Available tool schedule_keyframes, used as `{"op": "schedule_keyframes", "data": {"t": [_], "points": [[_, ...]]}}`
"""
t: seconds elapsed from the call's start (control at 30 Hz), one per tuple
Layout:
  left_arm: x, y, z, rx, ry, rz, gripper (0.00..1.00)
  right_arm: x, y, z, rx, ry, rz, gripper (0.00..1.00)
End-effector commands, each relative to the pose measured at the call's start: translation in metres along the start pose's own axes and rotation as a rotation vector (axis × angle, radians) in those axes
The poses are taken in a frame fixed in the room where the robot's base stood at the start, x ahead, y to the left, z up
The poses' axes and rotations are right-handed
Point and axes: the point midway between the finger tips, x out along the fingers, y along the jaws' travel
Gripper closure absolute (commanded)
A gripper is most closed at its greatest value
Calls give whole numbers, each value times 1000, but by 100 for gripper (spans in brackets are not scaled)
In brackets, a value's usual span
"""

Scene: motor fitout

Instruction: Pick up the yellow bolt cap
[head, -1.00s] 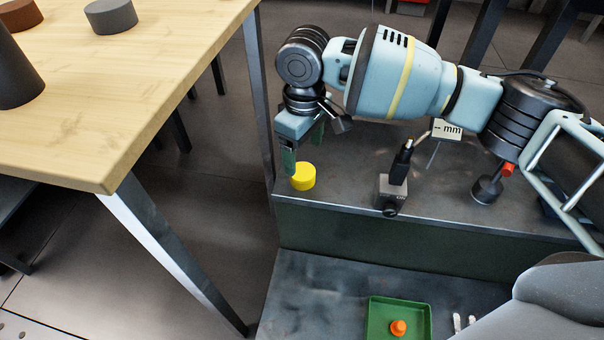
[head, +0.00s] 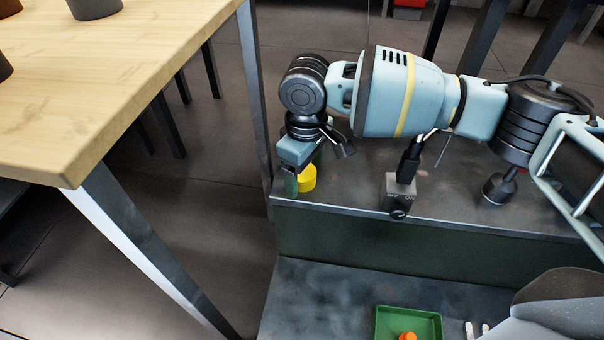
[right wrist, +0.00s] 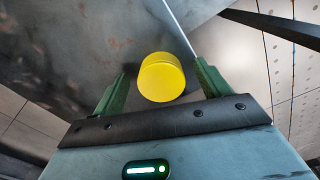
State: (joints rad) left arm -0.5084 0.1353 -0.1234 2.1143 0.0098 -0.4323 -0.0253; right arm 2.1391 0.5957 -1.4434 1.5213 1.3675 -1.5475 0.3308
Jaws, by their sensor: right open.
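The yellow bolt cap (head: 307,177) is a short round cylinder at the left end of the dark metal bench top (head: 350,190). My right gripper (head: 303,174) hangs over it, fingers pointing down, and the near finger partly covers the cap. In the right wrist view the yellow cap (right wrist: 161,80) lies between the two green fingers of my right gripper (right wrist: 161,70), which is open, with space on both sides. I cannot tell whether the fingertips are level with the cap. My left gripper is not in view.
A grey block with a black plug (head: 398,195) stands on the bench to the right of the cap. A green tray (head: 380,325) with an orange piece (head: 407,336) sits on the lower shelf. A wooden table (head: 120,85) stands at left, across a floor gap.

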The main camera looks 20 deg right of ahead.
Motion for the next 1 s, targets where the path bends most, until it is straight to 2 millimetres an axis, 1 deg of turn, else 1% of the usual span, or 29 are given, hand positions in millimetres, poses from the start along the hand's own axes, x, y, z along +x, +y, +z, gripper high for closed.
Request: {"op": "schedule_keyframes", "data": {"t": [0.03, 0.3, 0.4, 0.63, 0.77, 0.87, 1.0], "points": [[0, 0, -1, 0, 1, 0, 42, 0, 0, 0, 0, 0, 0, 25], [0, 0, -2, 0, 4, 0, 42, 0, 0, 0, 0, 0, 0, 61], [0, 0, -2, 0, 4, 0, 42, 0, 0, 0, 0, 0, 0, 72], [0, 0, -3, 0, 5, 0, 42, 0, 0, 0, 0, 0, 0, 72], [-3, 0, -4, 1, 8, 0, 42, -4, 0, 0, 0, 0, 0, 72], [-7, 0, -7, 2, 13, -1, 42, -11, 0, 0, 1, 1, 0, 72], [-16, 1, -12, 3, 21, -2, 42, -27, -1, 0, 0, 2, 1, 72]]}}
